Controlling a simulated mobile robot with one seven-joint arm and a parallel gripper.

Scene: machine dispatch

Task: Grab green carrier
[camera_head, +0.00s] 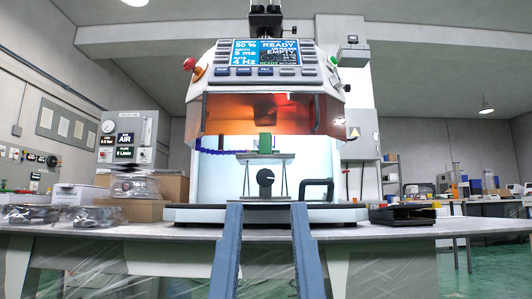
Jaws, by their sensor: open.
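The green carrier (265,143) is a small green block standing on a small platform (262,157) inside the machine's lit chamber. A blue jointed hose (208,151) reaches in from the left and ends close to the left of the carrier. My gripper (266,208) is at the bottom centre, in front of the machine. Its two blue-grey fingers are apart with nothing between them. The carrier appears beyond and above the fingertips, apart from them.
The machine (264,100) has an orange tinted window above the open chamber front. A dark knob (265,178) and a black handle (318,188) are below the platform. Wrapped packages (100,214) lie left on the table (130,232); a dark flat tray (403,215) lies right.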

